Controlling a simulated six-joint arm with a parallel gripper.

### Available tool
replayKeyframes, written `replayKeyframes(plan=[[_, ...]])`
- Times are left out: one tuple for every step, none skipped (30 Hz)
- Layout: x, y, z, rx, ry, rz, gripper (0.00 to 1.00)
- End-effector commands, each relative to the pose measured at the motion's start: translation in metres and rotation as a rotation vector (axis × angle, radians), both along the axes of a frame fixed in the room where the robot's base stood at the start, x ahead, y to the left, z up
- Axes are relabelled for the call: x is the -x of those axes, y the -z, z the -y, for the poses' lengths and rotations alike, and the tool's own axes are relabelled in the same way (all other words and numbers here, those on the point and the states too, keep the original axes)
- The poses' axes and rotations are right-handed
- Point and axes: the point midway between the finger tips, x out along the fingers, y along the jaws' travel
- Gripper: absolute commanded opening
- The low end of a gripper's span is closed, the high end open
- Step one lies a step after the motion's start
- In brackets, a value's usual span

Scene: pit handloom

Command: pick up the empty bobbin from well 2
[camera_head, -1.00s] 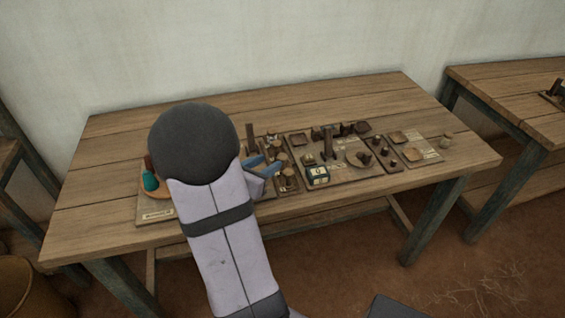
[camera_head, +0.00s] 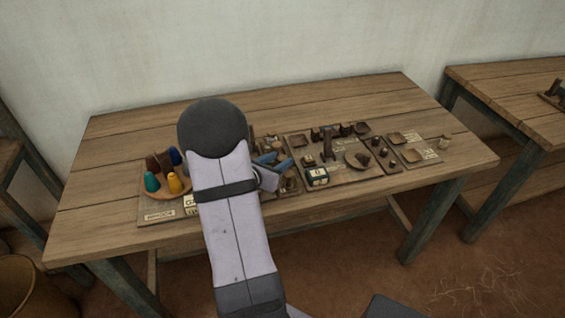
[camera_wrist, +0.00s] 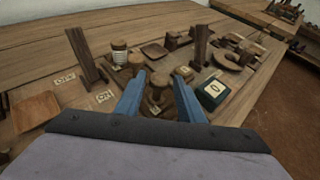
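My gripper (camera_wrist: 158,98) is open, its two blue fingers spread apart; in the head view it (camera_head: 274,164) hangs over the small block of bobbins at the table's middle. In the wrist view a brown wooden bobbin (camera_wrist: 157,82) stands upright between the fingers, with a gap on both sides and its lower part in a dark holder. Another bare bobbin (camera_wrist: 183,74) stands just right of it, and one (camera_wrist: 136,61) stands behind left. A bobbin wound with pale thread (camera_wrist: 119,52) stands farther back. I cannot read any well numbers here.
A dark green box marked 0 (camera_wrist: 213,92) is close right of the fingers. A tall wooden post (camera_wrist: 84,58) rises at left. The table's back (camera_head: 300,107) is clear.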

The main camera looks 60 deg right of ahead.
Motion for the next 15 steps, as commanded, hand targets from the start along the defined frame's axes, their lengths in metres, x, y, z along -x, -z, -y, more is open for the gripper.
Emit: replayKeyframes(plan=[[0.0004,0.0007,0.0011,-0.001,0.001,0.0,0.35],[0.0003,0.0008,0.0013,-0.001,0.001,0.0,0.35],[0.0002,0.0009,0.0014,-0.001,0.0,0.0,0.35],[0.0002,0.0009,0.0013,0.0,0.0,0.0,0.35],[0.0001,0.0009,0.0013,0.0,0.0,0.0,0.35],[0.0001,0.0008,0.0012,0.0,0.0,0.0,0.35],[0.0001,0.0008,0.0012,0.0,0.0,0.0,0.35],[0.0001,0.0008,0.0011,0.0,0.0,0.0,0.3],[0.0,0.0008,0.0011,0.0,0.0,0.0,0.21],[0.0,0.0007,0.001,0.0,0.0,0.0,0.14],[0.0,0.0007,0.001,-0.001,0.0,0.0,0.06],[0.0,0.0006,0.001,0.0,0.0,0.0,0.04],[0.0,0.0006,0.001,-0.001,0.0,0.0,0.04],[0.0,0.0006,0.0009,0.0,0.0,0.0,0.04],[0.0,0.0006,0.0009,0.0,0.0,0.0,0.04]])
